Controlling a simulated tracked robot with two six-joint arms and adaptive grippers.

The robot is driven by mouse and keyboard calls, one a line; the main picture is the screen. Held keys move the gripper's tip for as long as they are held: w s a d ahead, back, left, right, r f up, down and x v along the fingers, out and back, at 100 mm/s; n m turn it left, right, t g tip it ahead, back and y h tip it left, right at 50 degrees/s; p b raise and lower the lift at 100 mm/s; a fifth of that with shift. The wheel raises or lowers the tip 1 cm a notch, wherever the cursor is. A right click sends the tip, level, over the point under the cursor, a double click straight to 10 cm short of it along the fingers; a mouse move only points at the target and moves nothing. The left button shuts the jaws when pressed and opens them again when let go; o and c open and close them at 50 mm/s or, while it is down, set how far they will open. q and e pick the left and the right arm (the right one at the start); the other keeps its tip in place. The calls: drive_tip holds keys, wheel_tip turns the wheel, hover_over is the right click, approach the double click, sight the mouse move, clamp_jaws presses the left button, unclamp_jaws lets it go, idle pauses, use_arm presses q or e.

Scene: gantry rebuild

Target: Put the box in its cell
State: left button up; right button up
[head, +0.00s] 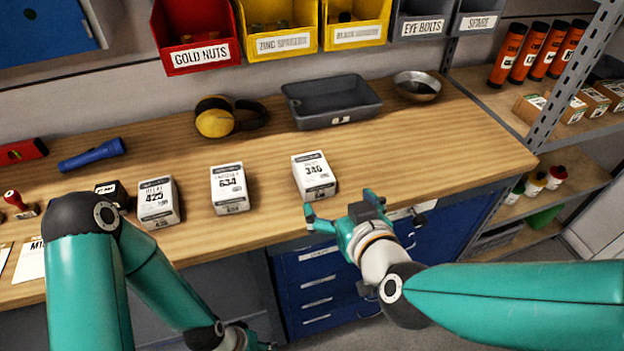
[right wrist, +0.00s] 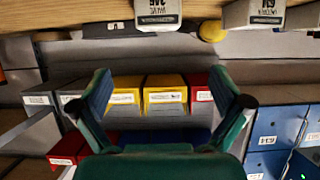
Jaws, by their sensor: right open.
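Three white boxes with dark-edged tops stand in a row on the wooden workbench in the head view: one marked 425 (head: 158,203), one marked 634 (head: 231,188) and one whose number looks like 346 (head: 314,176). My right gripper (head: 340,208) is open and empty at the bench's front edge, just in front of and right of the 346 box. In the right wrist view the open fingers (right wrist: 161,88) have nothing between them, and the 346 box (right wrist: 158,12) shows upside down at the top. My left gripper is barely in view at the bottom edge. No cell is clearly identifiable.
A grey tray (head: 333,103), a metal bowl (head: 417,86) and yellow earmuffs (head: 228,118) stand at the back. A blue torch (head: 92,154) and a red-handled stamp (head: 17,203) lie left. The bench right of the 346 box is clear. Shelving (head: 560,100) stands right.

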approach(314, 170)
drive_tip(key=x, duration=0.5)
drive_tip(key=shift+w+a, duration=0.2)
drive_tip(key=shift+p+x, duration=0.6)
drive_tip(key=shift+x, duration=2.1)
drive_tip(key=shift+d+f, duration=0.1)
drive_tip(key=c, duration=1.5)
drive_tip(key=shift+c, duration=0.2)
